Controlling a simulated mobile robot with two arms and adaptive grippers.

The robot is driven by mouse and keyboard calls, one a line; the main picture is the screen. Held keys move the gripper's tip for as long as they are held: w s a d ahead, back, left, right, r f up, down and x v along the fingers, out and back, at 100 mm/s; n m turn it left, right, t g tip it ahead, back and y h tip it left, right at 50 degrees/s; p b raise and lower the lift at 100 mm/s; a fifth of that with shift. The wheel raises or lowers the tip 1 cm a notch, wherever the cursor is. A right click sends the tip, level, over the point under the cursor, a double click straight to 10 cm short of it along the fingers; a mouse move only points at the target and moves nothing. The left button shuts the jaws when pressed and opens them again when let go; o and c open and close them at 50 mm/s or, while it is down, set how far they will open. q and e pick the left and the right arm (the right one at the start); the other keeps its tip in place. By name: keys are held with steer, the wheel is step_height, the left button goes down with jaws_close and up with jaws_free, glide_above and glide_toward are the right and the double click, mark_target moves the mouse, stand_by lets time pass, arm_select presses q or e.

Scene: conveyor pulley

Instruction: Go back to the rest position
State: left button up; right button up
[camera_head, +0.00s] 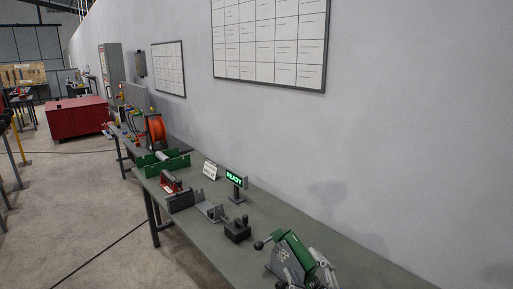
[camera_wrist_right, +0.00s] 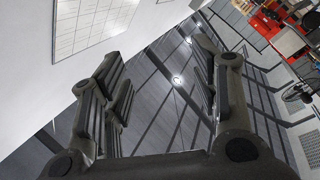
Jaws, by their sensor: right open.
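My right gripper (camera_wrist_right: 158,72) fills much of the right wrist view. Its two dark jointed fingers stand apart, with nothing between them but background. The wrist view is tilted and looks past the fingers to the ceiling and the wall. In the head view, grey jointed parts show at the bottom right, close to a green and grey machine; I cannot tell clearly which of them are my gripper. My left gripper is in neither view.
A long grey-green workbench (camera_head: 255,200) runs along the wall. On it stand the green and grey machine (camera_head: 288,262), a dark block (camera_head: 237,230), a READY display (camera_head: 235,178), a green fixture (camera_head: 160,162) and an orange reel (camera_head: 156,130). A red cabinet (camera_head: 77,117) stands beyond. The floor at left is open.

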steer(key=s+d+f+m+g+h, duration=0.7)
steer(key=s+d+f+m+h, duration=0.3)
steer(key=f, duration=0.4)
steer(key=s+a+f+g+y, duration=0.15)
steer(key=s+f+g, duration=0.25)
steer(key=s, duration=0.6)
steer(key=s+d+f+g+y, duration=0.1)
steer(key=s+f+g+y, duration=0.2)
steer(key=s, duration=0.7)
step_height(320, 180, down, 31)
steer(key=g+h+b, duration=0.2)
steer(key=b, duration=0.4)
steer(key=s+d+f+b, duration=0.1)
steer(key=s+f+b, duration=0.2)
steer(key=s+f, duration=0.6)
steer(key=s+d+f+g+b, duration=0.1)
steer(key=s+f+b, duration=0.1)
steer(key=s+f, duration=0.7)
step_height(320, 180, down, 5)
steer(key=shift+s+d+f+g+b, duration=0.15)
steer(key=shift+d+g+b, duration=0.15)
steer(key=shift+b, duration=0.1)
